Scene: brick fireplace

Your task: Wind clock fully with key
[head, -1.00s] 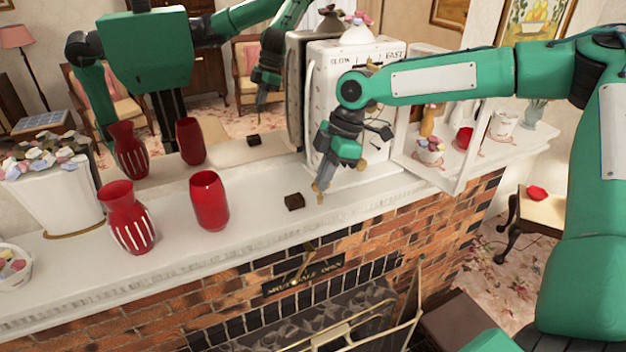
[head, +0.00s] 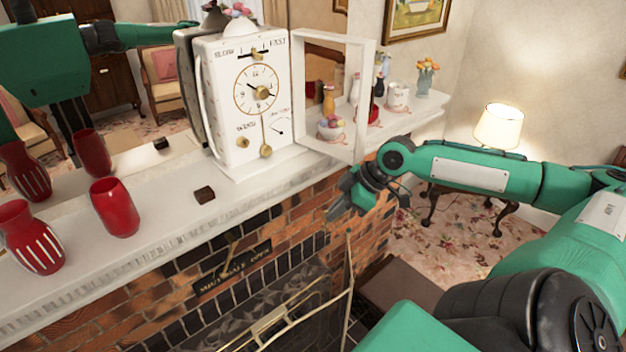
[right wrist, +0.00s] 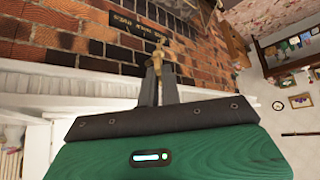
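The white clock (head: 240,105) stands on the mantel in the head view. Its glazed door (head: 366,100) is swung open to the right. The dial (head: 256,88) is bare, with a brass winding fitting (head: 243,143) below left and a pendulum bob (head: 266,151). My right gripper (head: 335,211) is right of and below the clock, in front of the mantel edge, clear of the clock. In the right wrist view its fingers (right wrist: 159,78) are close together on a small brass piece (right wrist: 158,53), which looks like the key. My left gripper is out of view.
Red vases (head: 115,207) and a small dark block (head: 204,194) stand on the mantel (head: 160,225) left of the clock. Ornaments (head: 398,97) stand behind the open door. A fire screen (head: 290,318) is below. The mirror reflects my body.

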